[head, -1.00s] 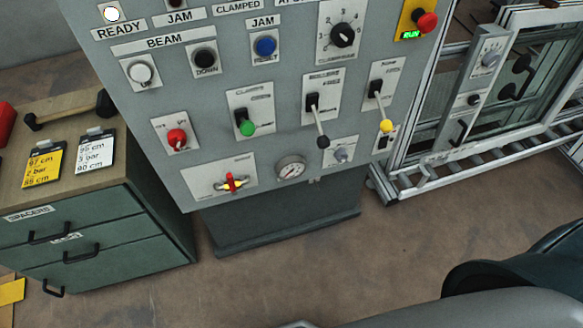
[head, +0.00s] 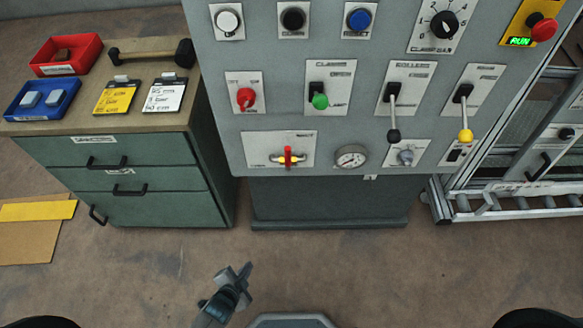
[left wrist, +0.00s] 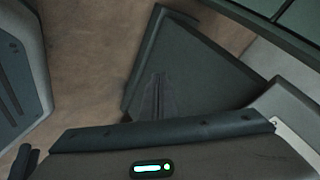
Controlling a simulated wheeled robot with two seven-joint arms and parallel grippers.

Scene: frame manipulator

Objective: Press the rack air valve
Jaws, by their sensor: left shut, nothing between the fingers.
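A grey control panel (head: 225,130) stands ahead in the head view. A valve with a red handle and yellow parts (head: 288,157) sits on a white plate at its lower left, with the red handle upright; the plate's label is too small to read. My left gripper (head: 243,271) is low in front of the panel, shut and empty, well apart from the valve. Its fingers show in the left wrist view (left wrist: 158,92), against a dark surface and brown floor; the valve is not seen there. My right gripper is not in view.
A round gauge (head: 351,157) and a small knob (head: 406,156) sit right of the valve. Levers with black (head: 394,135), yellow (head: 465,135) and green (head: 320,101) knobs and a red switch (head: 245,98) are above. A green drawer cabinet (head: 150,207) stands left.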

